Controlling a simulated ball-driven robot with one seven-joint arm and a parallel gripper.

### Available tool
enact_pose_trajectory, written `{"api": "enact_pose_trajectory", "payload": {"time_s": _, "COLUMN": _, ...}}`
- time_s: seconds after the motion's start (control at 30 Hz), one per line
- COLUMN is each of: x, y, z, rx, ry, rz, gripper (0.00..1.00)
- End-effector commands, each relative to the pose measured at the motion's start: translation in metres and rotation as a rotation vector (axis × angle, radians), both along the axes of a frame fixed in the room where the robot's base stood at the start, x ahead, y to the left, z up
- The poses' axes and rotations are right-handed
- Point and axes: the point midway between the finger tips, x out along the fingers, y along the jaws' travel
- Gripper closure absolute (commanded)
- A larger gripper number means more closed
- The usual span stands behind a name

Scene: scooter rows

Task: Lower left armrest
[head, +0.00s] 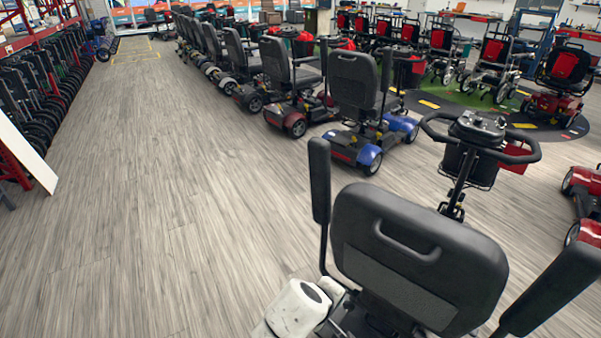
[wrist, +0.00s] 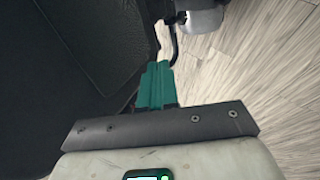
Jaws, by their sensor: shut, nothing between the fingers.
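The scooter's black seat (head: 415,260) stands close in front, with its back towards me in the head view. The left armrest (head: 319,180) is raised upright at the seat's left side, its thin bar running down behind the backrest edge. My gripper (wrist: 157,75) shows teal fingers shut together and empty in the wrist view. A dark seat surface (wrist: 75,55) fills the left of that view, and a thin curved dark bar (wrist: 174,45) lies just beyond the fingertips. Whether they touch is unclear. In the head view the fingers are hidden; my white arm shows low beside the seat.
The other armrest (head: 553,291) is also raised, at the right. The tiller with handlebars (head: 480,140) rises beyond the seat. A row of scooters (head: 355,95) stands further back. Wooden floor (head: 150,220) is clear at the left, up to a wheelchair rack (head: 35,95).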

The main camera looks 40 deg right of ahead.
Motion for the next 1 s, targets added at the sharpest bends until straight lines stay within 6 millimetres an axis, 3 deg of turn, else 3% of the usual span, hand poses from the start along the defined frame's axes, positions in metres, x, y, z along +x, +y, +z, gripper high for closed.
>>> {"api": "enact_pose_trajectory", "payload": {"time_s": 0.17, "x": 0.069, "y": -0.006, "z": 0.040, "rx": -0.293, "ry": -0.006, "rz": 0.016, "gripper": 1.00}}
{"api": "enact_pose_trajectory", "payload": {"time_s": 0.3, "x": 0.123, "y": 0.002, "z": 0.101, "rx": -0.584, "ry": -0.008, "rz": 0.016, "gripper": 1.00}}
{"api": "enact_pose_trajectory", "payload": {"time_s": 0.43, "x": 0.157, "y": 0.018, "z": 0.153, "rx": -0.805, "ry": -0.009, "rz": 0.007, "gripper": 1.00}}
{"api": "enact_pose_trajectory", "payload": {"time_s": 0.53, "x": 0.172, "y": 0.030, "z": 0.182, "rx": -0.920, "ry": -0.008, "rz": -0.002, "gripper": 1.00}}
{"api": "enact_pose_trajectory", "payload": {"time_s": 0.7, "x": 0.181, "y": 0.036, "z": 0.202, "rx": -0.998, "ry": -0.005, "rz": -0.011, "gripper": 1.00}}
{"api": "enact_pose_trajectory", "payload": {"time_s": 0.87, "x": 0.182, "y": 0.020, "z": 0.205, "rx": -1.000, "ry": -0.004, "rz": -0.013, "gripper": 1.00}}
{"api": "enact_pose_trajectory", "payload": {"time_s": 1.0, "x": 0.183, "y": -0.006, "z": 0.208, "rx": -0.999, "ry": -0.004, "rz": -0.016, "gripper": 1.00}}
